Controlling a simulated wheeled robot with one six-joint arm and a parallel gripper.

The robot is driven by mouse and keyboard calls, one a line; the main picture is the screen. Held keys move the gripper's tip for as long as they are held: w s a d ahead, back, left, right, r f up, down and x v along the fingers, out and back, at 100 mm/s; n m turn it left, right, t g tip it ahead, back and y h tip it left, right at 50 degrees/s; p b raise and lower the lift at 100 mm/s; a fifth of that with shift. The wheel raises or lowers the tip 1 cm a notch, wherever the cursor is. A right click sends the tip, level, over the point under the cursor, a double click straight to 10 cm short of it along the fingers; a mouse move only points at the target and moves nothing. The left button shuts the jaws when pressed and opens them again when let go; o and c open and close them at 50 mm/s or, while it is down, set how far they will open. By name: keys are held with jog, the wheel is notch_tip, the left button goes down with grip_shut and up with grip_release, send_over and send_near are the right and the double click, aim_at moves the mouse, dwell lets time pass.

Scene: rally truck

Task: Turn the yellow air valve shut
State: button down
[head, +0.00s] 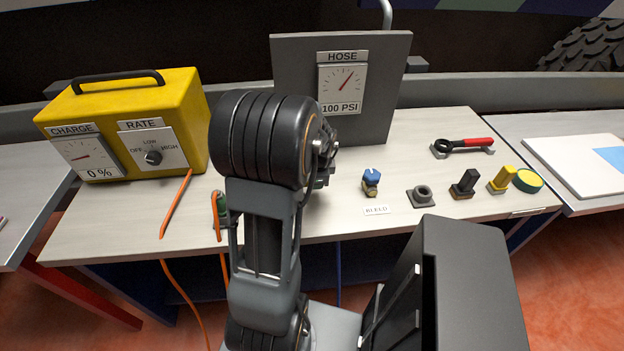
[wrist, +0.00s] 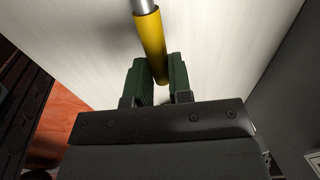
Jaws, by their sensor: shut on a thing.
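The yellow air valve's handle (wrist: 150,42) shows in the wrist view as a yellow bar with a silvery metal end at the top. My gripper (wrist: 160,78) is shut on the yellow handle, with one green jaw on each side of it. The rest of the valve is out of the wrist view. In the head view my own arm hides the valve and my jaws. The grey hose panel (head: 372,115) stands behind the arm, and its gauge (head: 343,85) is labelled 100 PSI.
A yellow charger box (head: 188,95) stands at the left, with orange leads (head: 176,206) in front. A blue-topped bleed fitting (head: 371,182), a black-knobbed piece (head: 465,184), a yellow piece (head: 502,181) and a red-handled tool (head: 465,147) sit to the right on the bench (head: 430,120).

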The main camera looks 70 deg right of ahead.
jog(key=c, duration=1)
grip_release()
jog(key=shift+c, duration=0.2)
notch_tip(320, 180, up, 14)
jog(key=s+a, duration=0.1)
jog(key=a, duration=0.1)
jog(key=shift+a+f, duration=0.2)
jog(key=shift+a, duration=0.05)
